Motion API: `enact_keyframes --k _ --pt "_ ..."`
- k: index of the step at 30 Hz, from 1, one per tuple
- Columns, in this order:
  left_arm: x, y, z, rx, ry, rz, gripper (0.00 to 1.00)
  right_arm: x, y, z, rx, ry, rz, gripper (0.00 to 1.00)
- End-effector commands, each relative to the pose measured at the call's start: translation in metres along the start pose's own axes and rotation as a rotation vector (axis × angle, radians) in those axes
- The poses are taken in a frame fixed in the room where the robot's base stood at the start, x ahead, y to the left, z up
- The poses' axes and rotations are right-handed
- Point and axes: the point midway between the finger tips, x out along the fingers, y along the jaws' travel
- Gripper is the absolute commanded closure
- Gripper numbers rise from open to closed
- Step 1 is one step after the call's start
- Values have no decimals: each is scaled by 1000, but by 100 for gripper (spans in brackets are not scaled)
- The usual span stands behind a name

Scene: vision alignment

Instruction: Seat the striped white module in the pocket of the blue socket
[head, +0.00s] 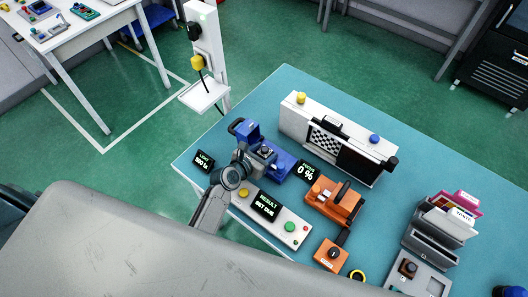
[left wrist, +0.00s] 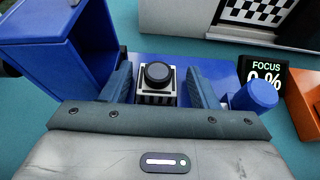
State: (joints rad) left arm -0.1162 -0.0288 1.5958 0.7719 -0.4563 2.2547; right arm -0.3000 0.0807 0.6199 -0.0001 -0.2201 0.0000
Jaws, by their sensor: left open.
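The striped white module (left wrist: 157,92) has a round black knob on top. In the left wrist view it stands upright between the two fingers of my left gripper (left wrist: 161,88), with a gap on each side. My left gripper (head: 264,155) is open around the module and does not grip it. The blue socket (left wrist: 205,70) lies under and behind the module; it also shows in the head view (head: 281,165), partly covered by my gripper. The pocket itself is hidden, so I cannot tell how deep the module sits. My right gripper is not in view.
A blue upright housing (left wrist: 85,45) stands close left of the fingers, and a blue knob (left wrist: 256,96) is close right. The focus display (head: 308,171) reads 0 %. A white checkerboard unit (head: 294,122) stands behind; an orange device (head: 333,200) is to the right.

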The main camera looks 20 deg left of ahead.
Motion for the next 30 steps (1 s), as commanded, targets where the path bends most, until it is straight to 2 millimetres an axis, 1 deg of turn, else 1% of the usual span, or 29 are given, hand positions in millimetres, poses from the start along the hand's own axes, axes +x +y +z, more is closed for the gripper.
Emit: enact_keyframes --k 6,9,11,14,18,21,25,30 --pt "-1 2 1 5 -2 4 39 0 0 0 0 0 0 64" --pt "-7 2 0 6 -1 4 39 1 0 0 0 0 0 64" --pt "-15 2 -1 6 -1 4 39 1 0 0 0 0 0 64" --pt "-34 1 -1 7 0 4 39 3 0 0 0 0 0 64" --pt "-63 0 -1 7 0 3 39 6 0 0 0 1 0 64" --pt "-82 0 -2 7 1 2 39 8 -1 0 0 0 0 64" --pt "-99 -1 -1 4 1 1 39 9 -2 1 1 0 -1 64" --pt "-108 -2 0 3 1 0 39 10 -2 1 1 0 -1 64"
